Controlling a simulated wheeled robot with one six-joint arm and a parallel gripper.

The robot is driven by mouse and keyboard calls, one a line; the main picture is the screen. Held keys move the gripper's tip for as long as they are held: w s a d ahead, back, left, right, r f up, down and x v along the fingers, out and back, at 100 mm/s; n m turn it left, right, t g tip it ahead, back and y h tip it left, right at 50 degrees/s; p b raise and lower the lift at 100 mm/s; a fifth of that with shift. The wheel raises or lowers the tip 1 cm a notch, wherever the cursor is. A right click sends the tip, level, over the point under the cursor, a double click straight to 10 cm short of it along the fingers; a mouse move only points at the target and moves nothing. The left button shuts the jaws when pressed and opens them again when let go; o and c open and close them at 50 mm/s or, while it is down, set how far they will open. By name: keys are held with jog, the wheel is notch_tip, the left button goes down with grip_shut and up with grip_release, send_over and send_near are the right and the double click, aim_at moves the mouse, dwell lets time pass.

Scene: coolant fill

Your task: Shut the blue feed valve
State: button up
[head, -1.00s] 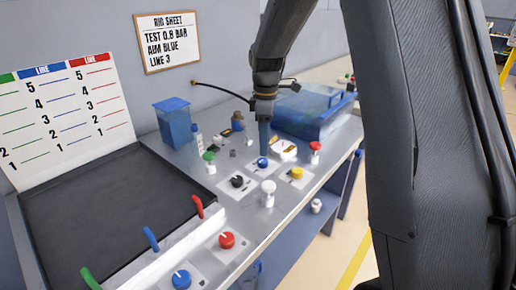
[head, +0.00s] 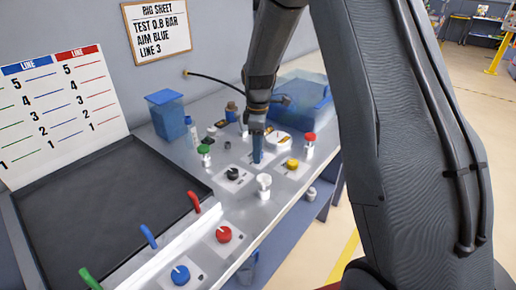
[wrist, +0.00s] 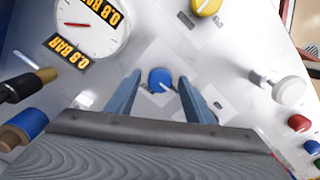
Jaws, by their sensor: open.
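A blue knob (wrist: 160,80) with a pale pointer mark sits on a light plate in the wrist view. It shows between the two fingers of my open gripper (wrist: 159,77), with a gap on each side; I cannot tell how far down the fingers reach. In the head view my gripper (head: 257,155) points down over that spot and hides the knob. A second blue knob (head: 180,275) with a white pointer is at the bench's near end, away from my gripper. No readable label shows which is the feed valve.
A yellow knob (head: 292,163), a black knob (head: 232,174) and a white-topped post (head: 264,183) stand close around my gripper. A white gauge (wrist: 90,22) is close by. Red (head: 310,138) and green (head: 205,150) caps stand on either side.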

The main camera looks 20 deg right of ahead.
jog(key=c, duration=1)
jog(key=shift+c, duration=0.2)
